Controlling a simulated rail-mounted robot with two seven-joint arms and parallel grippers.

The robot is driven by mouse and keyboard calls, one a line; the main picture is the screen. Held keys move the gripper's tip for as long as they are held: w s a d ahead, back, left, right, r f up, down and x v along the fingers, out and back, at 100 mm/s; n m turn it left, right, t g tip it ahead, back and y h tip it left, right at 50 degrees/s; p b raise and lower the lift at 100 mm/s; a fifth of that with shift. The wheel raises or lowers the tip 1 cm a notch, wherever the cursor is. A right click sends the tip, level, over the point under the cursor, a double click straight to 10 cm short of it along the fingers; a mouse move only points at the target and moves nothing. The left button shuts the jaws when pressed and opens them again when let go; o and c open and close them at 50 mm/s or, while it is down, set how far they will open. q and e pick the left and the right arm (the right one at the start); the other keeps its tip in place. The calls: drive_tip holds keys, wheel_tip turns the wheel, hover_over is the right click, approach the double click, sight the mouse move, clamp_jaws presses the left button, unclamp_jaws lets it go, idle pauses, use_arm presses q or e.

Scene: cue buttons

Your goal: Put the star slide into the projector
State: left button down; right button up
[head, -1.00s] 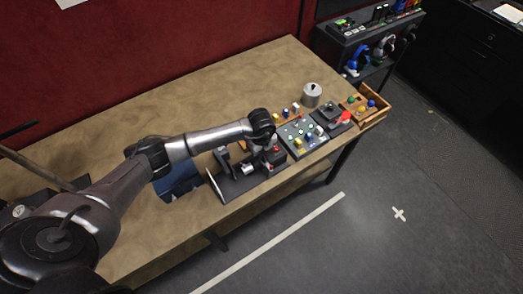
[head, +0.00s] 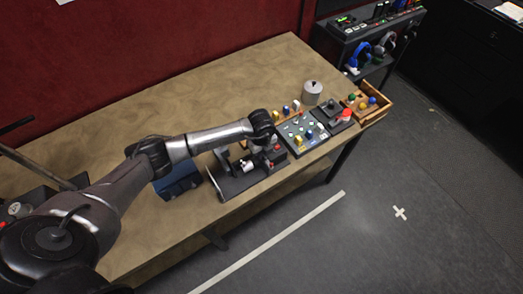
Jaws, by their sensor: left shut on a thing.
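The projector (head: 232,181) appears to be the dark device on a flat base near the table's front edge, with a pale cylindrical part on top. My left arm reaches over the table from the left. Its wrist hangs just behind and above the device, and my left gripper (head: 268,148) points down at the device's right end. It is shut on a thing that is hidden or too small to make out. I cannot pick out the star slide or its mark. My right gripper is out of view.
A blue box (head: 180,181) stands left of the device. To the right are a button panel (head: 303,134), a dark box with a red knob (head: 344,114), a grey canister (head: 312,92) and a wooden tray (head: 377,116).

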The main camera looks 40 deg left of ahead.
use_arm(q)
drive_tip(key=shift+f, duration=0.15)
drive_tip(key=c, duration=1.4)
unclamp_jaws()
drive_tip(key=o, duration=0.6)
drive_tip(key=shift+c, duration=0.2)
drive_tip(key=shift+r, duration=0.2)
drive_tip(key=shift+r+p, duration=0.75)
drive_tip(key=shift+p, duration=0.1)
drive_tip(key=shift+r+p, duration=2.25)
drive_tip(key=shift+r, duration=0.35)
